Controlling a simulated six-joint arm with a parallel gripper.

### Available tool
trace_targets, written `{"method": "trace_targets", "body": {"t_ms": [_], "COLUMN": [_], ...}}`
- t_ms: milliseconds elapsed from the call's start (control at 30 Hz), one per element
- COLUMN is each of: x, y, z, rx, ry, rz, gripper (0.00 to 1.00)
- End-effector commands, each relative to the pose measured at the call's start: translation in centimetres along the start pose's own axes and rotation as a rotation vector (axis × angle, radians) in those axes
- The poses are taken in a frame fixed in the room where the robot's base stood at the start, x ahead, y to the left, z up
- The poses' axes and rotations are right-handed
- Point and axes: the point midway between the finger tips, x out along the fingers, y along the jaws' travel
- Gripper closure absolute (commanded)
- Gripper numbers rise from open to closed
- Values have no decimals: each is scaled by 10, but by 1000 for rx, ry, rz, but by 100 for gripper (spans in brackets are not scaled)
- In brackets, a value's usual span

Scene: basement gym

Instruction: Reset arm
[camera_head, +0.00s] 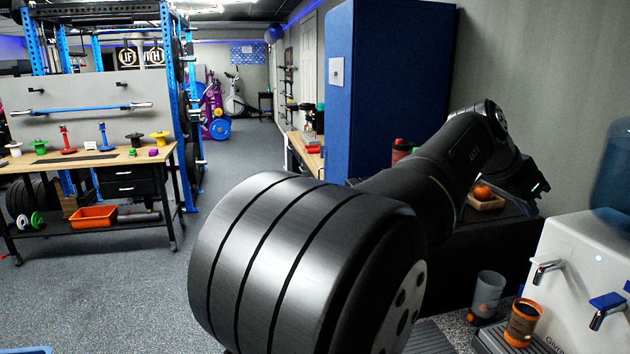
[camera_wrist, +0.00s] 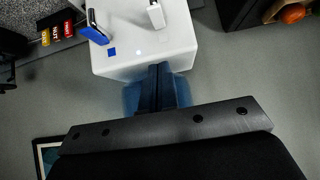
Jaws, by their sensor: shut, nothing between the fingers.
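My gripper (camera_head: 541,187) is at the right in the head view, at the end of my raised, bent arm, above the counter and left of the blue water bottle. In the wrist view the dark fingers (camera_wrist: 158,76) are together with nothing between them. They show against the blue bottle and the edge of the white dispenser. My large arm joint fills the lower middle of the head view and hides part of the counter.
A white water dispenser (camera_head: 585,265) with two taps stands at the right; an orange-and-black cup (camera_head: 523,325) and a grey cup (camera_head: 488,292) are beside it. A wooden tray (camera_head: 487,205) holds an orange fruit (camera_head: 482,192). A blue cabinet (camera_head: 400,75) stands behind my arm.

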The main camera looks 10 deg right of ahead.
Motion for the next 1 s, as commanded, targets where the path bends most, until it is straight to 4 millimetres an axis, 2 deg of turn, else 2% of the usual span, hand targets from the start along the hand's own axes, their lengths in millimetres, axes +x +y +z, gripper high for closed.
{"method": "trace_targets", "body": {"t_ms": [33,333,1000], "x": [-12,-37,-83], "y": [0,-4,9], "z": [0,57,182], "rx": [0,-123,-371], "ry": [2,-49,-135], "rz": [-2,-82,-252], "gripper": [100,100,100]}}
